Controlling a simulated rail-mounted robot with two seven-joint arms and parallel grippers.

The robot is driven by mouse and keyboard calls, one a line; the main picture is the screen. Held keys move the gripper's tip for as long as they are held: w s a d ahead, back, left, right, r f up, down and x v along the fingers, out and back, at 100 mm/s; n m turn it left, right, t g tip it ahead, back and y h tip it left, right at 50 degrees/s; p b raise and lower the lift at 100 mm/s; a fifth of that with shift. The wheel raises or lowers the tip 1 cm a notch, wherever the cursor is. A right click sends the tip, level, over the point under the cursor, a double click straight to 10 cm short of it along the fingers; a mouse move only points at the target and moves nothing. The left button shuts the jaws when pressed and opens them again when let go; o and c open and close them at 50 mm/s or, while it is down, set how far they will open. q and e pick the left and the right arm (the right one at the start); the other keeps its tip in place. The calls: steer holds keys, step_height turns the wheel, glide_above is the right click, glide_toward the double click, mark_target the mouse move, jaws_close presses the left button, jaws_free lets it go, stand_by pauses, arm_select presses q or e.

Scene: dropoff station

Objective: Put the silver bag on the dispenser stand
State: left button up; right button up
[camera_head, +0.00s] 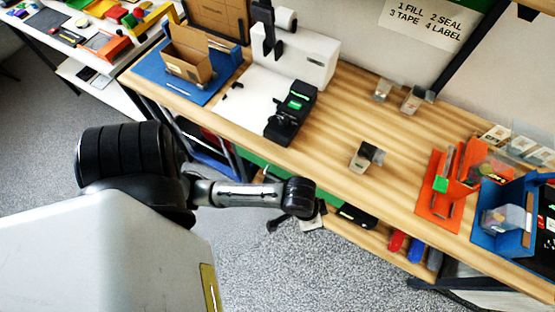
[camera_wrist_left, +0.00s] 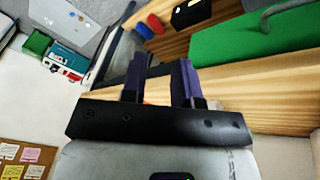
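Small silver-grey pieces stand on the wooden workbench (camera_head: 345,110). One grey piece (camera_head: 364,157) with a dark part stands alone near the middle of the bench. Two similar pieces, a left one (camera_head: 382,90) and a right one (camera_head: 416,100), stand farther back near the wall. They are too small to tell which is the silver bag and which is the dispenser stand. My left gripper (camera_wrist_left: 161,78) is open and empty in the left wrist view, its two dark fingers apart. In the head view my left arm ends in front of the bench's front edge, clear of these pieces. My right gripper is out of view.
A white machine (camera_head: 300,55) and a black device (camera_head: 291,113) stand left of the grey pieces. An open cardboard box (camera_head: 188,58) sits on a blue mat. An orange holder (camera_head: 440,190) and a blue bin (camera_head: 503,235) are at the right. Bare wood surrounds the middle piece.

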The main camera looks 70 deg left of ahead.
arm_select(q)
steer(key=shift+o, duration=0.7)
steer(key=s+a+y, duration=0.1)
steer(key=s+a, duration=0.2)
steer(key=s, duration=0.5)
steer(key=shift+s+a+m+y, duration=0.4)
steer(key=o, duration=0.3)
steer(key=shift+s+a+r, duration=0.15)
steer(key=shift+s+a, duration=0.05)
steer(key=o, duration=0.6)
steer(key=shift+o, duration=0.2)
